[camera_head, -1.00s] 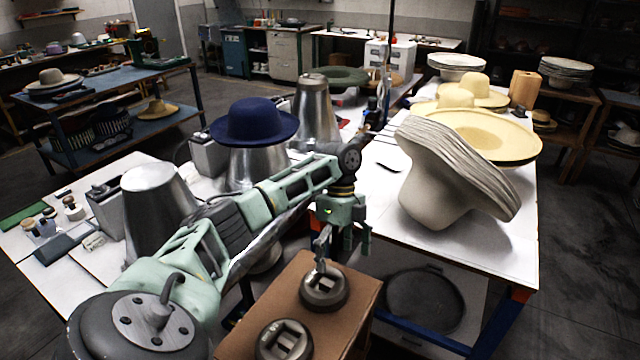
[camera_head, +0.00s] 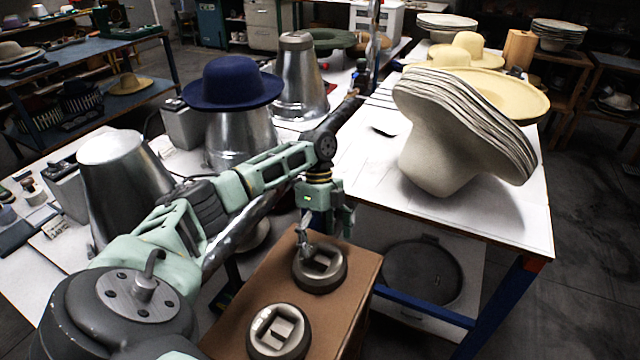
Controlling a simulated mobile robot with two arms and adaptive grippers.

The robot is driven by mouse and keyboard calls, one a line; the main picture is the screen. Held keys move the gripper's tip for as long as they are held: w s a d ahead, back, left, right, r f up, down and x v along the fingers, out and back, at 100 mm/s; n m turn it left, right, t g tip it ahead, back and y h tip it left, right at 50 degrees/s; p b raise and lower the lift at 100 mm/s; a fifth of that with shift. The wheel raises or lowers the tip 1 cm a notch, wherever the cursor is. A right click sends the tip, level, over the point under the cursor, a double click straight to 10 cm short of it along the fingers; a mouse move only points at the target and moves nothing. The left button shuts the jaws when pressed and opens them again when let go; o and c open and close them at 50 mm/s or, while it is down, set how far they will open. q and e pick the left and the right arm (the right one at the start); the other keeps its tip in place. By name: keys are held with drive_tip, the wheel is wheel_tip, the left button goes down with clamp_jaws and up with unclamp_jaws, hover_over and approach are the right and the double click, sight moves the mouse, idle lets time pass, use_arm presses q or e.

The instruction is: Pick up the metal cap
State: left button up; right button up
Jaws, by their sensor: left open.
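Two round dark metal caps with raised grips lie on a brown box top. The far metal cap (camera_head: 333,281) is near the box's back edge, and the near metal cap (camera_head: 278,345) is closer to the front left. My left gripper (camera_head: 325,232) points down just above the far cap, with its fingers spread. One finger hangs in front of the back left of that cap; I cannot tell whether it touches. The right gripper is not in view.
The brown box (camera_head: 345,318) stands between two white tables. The right table (camera_head: 505,222) holds a stack of pale felt hats (camera_head: 440,160). On the left are metal cones (camera_head: 122,178), one under a blue hat (camera_head: 232,84). A dark disc (camera_head: 422,271) sits below the right table.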

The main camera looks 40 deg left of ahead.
sight(322, 254)
use_arm(q)
drive_tip(key=x, duration=0.3)
drive_tip(key=shift+a+f, duration=0.1)
drive_tip(key=shift+f, duration=0.1)
drive_tip(key=shift+s+f, duration=0.15)
drive_tip(key=shift+s, duration=0.05)
drive_tip(key=c, duration=2.3)
drive_tip(key=shift+c, duration=0.7)
drive_tip(key=shift+r, duration=0.25)
